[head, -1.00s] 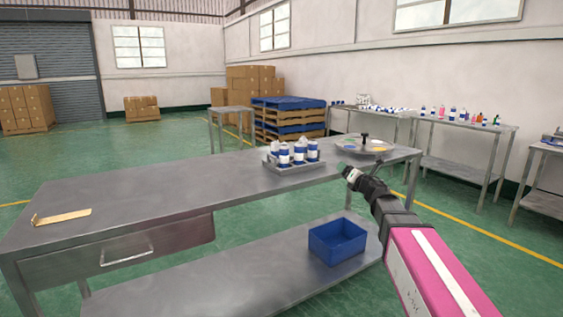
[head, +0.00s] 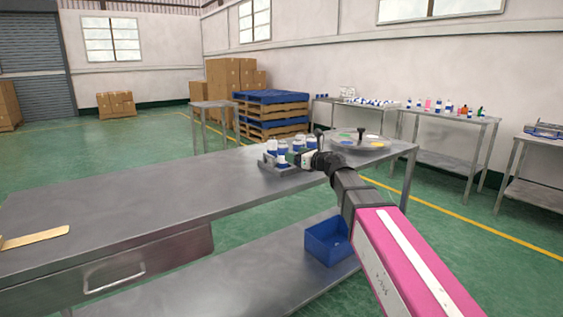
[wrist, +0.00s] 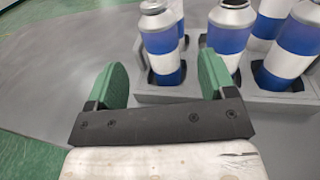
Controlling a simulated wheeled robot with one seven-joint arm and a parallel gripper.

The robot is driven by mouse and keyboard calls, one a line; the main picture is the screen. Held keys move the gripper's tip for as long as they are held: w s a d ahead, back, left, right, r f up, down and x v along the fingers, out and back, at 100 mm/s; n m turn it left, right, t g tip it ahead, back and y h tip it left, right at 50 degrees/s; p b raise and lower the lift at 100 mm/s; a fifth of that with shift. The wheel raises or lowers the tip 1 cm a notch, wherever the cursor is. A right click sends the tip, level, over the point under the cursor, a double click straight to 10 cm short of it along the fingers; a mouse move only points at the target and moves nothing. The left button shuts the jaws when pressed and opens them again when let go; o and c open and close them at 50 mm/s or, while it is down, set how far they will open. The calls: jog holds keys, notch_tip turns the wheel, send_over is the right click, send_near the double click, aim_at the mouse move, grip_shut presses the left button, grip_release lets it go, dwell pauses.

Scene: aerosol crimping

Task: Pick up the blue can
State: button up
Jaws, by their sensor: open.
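Several blue and white cans stand upright in a grey tray (head: 268,164) on the steel table. In the wrist view, one blue and white can (wrist: 161,45) stands beyond the gap between the fingers. A second can (wrist: 230,32) stands to its right, partly behind the right finger, and another can (wrist: 293,50) is at the right edge. My gripper (wrist: 157,82) has two green fingers spread apart with nothing between them. In the head view, my gripper (head: 308,160) is at the right side of the tray and hides part of the cans.
A round disc with coloured spots (head: 358,142) stands on the table right of the tray. A blue bin (head: 328,243) sits on the lower shelf. A wooden piece (head: 35,238) lies at the left.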

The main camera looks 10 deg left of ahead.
aim_at(282, 149)
jog(key=x, duration=0.7)
jog(key=shift+w+a+r, duration=0.15)
jog(key=shift+w+a, duration=0.05)
jog(key=shift+a, duration=0.05)
jog(key=c, duration=1.1)
jog(key=shift+r, duration=0.1)
